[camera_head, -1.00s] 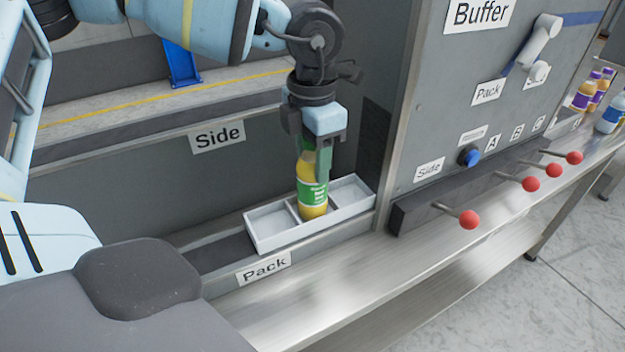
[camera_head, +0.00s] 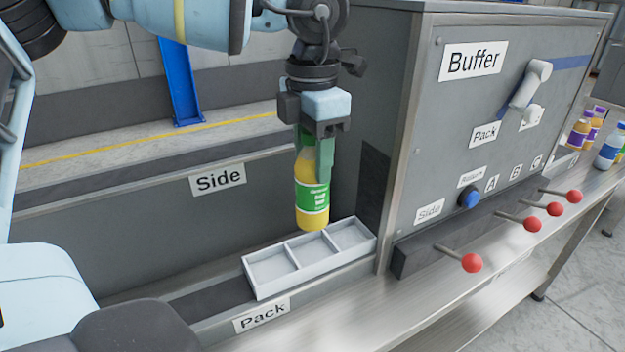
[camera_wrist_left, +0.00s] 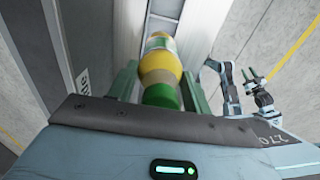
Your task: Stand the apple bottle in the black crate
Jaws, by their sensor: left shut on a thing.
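A bottle of yellow juice with a green label (camera_head: 312,196) hangs upright in my left gripper (camera_head: 318,168). The gripper is shut around its upper part, and its green cap is mostly hidden by the fingers. The bottle's base is above the middle of a light grey crate (camera_head: 262,294) with three empty compartments. The left wrist view shows the bottle (camera_wrist_left: 160,66) between the two fingers. No black crate is in view. My right gripper (camera_wrist_left: 262,92) seems to show small at the right of the left wrist view; its jaws are unclear.
The crate sits on the Pack track beside the grey Buffer cabinet (camera_head: 405,150). Several red-knobbed levers (camera_head: 471,263) stick out at the cabinet's front. Purple-labelled bottles (camera_head: 580,135) and a blue one (camera_head: 609,148) stand at the far right.

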